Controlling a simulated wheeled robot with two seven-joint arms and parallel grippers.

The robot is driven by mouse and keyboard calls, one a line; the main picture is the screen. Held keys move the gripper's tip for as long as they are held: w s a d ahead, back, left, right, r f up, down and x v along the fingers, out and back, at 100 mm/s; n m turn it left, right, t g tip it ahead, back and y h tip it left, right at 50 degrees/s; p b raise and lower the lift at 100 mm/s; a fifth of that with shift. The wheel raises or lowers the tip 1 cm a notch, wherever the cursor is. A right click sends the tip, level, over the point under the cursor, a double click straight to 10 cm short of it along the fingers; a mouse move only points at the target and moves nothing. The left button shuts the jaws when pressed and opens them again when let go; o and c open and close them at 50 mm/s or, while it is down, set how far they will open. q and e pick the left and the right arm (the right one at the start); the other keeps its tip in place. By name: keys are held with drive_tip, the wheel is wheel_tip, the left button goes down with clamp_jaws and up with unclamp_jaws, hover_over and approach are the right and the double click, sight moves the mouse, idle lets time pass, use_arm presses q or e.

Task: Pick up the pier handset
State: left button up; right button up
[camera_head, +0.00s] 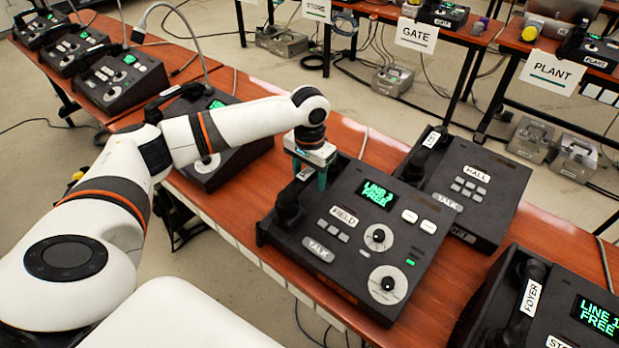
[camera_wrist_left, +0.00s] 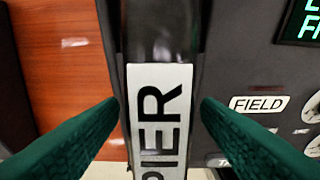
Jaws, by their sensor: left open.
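The pier handset (camera_wrist_left: 162,40), black with a white PIER label, lies in the wrist view between my two green fingers. In the head view its dark end (camera_head: 288,207) shows on the left side of the desk phone (camera_head: 337,262) that has a FIELD label. My left gripper (camera_head: 311,180) is open and points down over the handset, one finger on each side. I cannot tell whether the fingers touch it. The gripper hides part of the handset in the head view. My right gripper is not in view.
A HALL phone (camera_head: 487,215) stands right behind, and a phone with a FOYER handset (camera_head: 528,300) at lower right. Another phone (camera_head: 210,172) is under my left arm. More phones line the wooden table (camera_head: 240,205). Tables with GATE and PLANT signs stand behind.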

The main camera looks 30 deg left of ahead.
use_arm(q)
drive_tip(key=shift+f, duration=1.1)
drive_tip(key=c, duration=1.2)
drive_tip(key=shift+r, duration=0.15)
